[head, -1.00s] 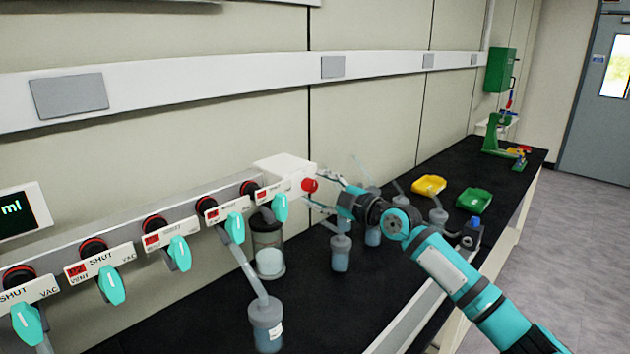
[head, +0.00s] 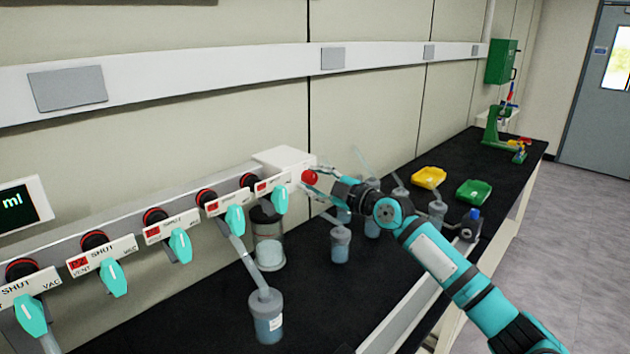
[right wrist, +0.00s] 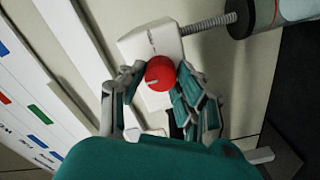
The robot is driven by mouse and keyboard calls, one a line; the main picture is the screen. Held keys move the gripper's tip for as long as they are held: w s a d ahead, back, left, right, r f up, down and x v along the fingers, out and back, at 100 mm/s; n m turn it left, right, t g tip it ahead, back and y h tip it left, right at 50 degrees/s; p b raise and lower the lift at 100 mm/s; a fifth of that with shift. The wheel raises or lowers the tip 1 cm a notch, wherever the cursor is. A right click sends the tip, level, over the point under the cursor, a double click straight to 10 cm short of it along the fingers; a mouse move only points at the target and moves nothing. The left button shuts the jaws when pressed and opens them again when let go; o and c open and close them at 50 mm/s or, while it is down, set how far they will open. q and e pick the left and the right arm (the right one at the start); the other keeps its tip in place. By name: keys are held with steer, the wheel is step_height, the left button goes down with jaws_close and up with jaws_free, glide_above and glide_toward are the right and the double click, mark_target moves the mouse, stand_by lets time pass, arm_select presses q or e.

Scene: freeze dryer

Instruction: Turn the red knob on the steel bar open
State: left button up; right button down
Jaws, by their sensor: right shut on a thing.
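The red knob (head: 309,177) sits on the right end face of the white box (head: 284,158) at the end of the steel bar. In the right wrist view the red knob (right wrist: 160,73) shows face on, with a pale mark on it. My right gripper (head: 314,180) reaches it from the right. In the right wrist view its fingers (right wrist: 159,80) lie on both sides of the knob, shut on it. The contact points are partly hidden. My left gripper is in neither view.
Several teal valve handles (head: 181,246) hang along the steel bar (head: 130,222) to the left. Flasks (head: 266,315) and bottles (head: 340,245) stand on the black bench below. A yellow tray (head: 428,178) and a green tray (head: 473,192) lie farther right.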

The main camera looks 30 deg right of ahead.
steer(key=shift+f+m+b, duration=0.1)
steer(key=shift+m+b, duration=0.55)
steer(key=shift+m, duration=0.25)
steer(key=m+b, duration=0.1)
steer(key=m, duration=0.1)
steer(key=shift+m, duration=1.2)
steer(key=m, duration=0.2)
steer(key=shift+m, duration=0.4)
steer(key=m, duration=0.4)
steer(key=shift+d+p, duration=0.1)
steer(key=shift+p, duration=0.2)
steer(key=shift+m+p, duration=0.7)
steer(key=shift+m, duration=1.7)
